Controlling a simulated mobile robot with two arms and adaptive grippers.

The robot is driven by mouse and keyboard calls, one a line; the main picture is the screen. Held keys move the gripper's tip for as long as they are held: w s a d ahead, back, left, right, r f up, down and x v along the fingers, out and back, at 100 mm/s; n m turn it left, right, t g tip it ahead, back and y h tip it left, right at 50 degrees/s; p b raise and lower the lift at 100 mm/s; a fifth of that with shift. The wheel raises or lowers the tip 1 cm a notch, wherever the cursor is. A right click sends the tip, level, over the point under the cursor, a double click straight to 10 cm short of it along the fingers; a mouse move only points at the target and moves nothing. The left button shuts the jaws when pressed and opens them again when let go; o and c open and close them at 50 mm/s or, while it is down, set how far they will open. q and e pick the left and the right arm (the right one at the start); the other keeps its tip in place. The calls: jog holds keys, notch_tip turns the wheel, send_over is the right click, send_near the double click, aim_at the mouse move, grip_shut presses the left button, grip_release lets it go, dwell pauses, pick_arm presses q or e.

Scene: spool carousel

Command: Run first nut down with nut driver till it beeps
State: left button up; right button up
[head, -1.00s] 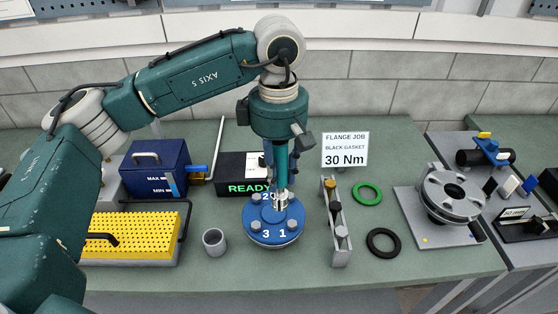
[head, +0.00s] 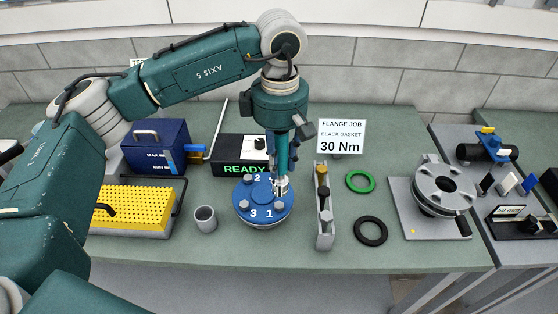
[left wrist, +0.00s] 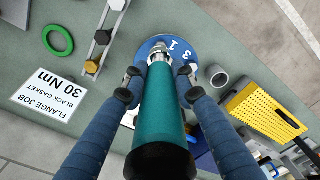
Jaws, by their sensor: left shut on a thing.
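My left gripper (head: 283,145) is shut on the teal nut driver (left wrist: 165,115), which points down. The driver's silver socket (head: 281,184) is at the right rear of the round blue flange (head: 264,220), over or on the bolt position there; whether it sits on a nut is hidden. The flange shows the numbers 2, 3 and 1, with bolt heads or nuts around its top. In the left wrist view the fingers flank the driver, and the flange (left wrist: 153,46) is partly behind it. My right gripper is not in view.
A black box (head: 232,160) reads READY behind the flange. A grey cup (head: 205,219) stands left, a nut rack (head: 325,230) right. Green (head: 361,181) and black rings (head: 370,231) lie beyond it. A sign (head: 341,137) says 30 Nm, black gasket. The front bench strip is clear.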

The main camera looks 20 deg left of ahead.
aim_at(279, 180)
pick_arm(q)
jog(key=shift+f+b, duration=0.7)
jog(key=shift+f, duration=0.2)
notch_tip(279, 180, down, 3)
jog(key=b, duration=0.3)
jog(key=shift+f+b, duration=0.35)
jog(key=shift+f, duration=0.05)
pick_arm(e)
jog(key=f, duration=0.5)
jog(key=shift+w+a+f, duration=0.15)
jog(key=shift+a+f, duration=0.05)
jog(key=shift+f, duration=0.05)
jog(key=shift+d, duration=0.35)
pick_arm(q)
jog(key=shift+b, duration=0.3)
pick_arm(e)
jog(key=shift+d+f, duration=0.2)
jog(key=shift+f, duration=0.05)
pick_arm(q)
jog(key=shift+f+b, duration=0.55)
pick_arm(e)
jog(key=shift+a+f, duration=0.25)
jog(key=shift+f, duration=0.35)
